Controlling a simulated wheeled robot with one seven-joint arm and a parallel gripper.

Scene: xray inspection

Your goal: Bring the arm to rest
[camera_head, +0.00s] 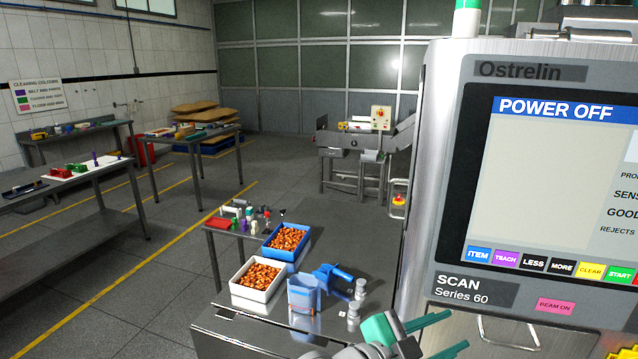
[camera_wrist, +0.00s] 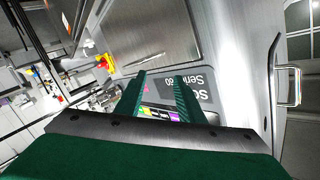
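My gripper (camera_head: 440,335) shows at the bottom of the head view, below the machine's panel, with its two green fingers pointing right. In the wrist view the fingers (camera_wrist: 160,97) stand apart with a gap between them. Nothing is held in that gap; the machine's lettering and coloured keys show through it. The inspection machine (camera_head: 412,170) with its screen (camera_head: 545,180) fills the right of the head view. The screen reads POWER OFF. A pink BEAM ON label (camera_head: 556,306) sits under it, right of my gripper.
A metal table left of my gripper holds a white tray (camera_head: 238,292) and a blue tray (camera_head: 271,252) of brown pieces, a clear blue jug (camera_head: 303,294), a blue scoop (camera_head: 333,277) and small metal weights (camera_head: 360,289). Floor beyond is open. A red stop button (camera_head: 398,200) is beside the machine.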

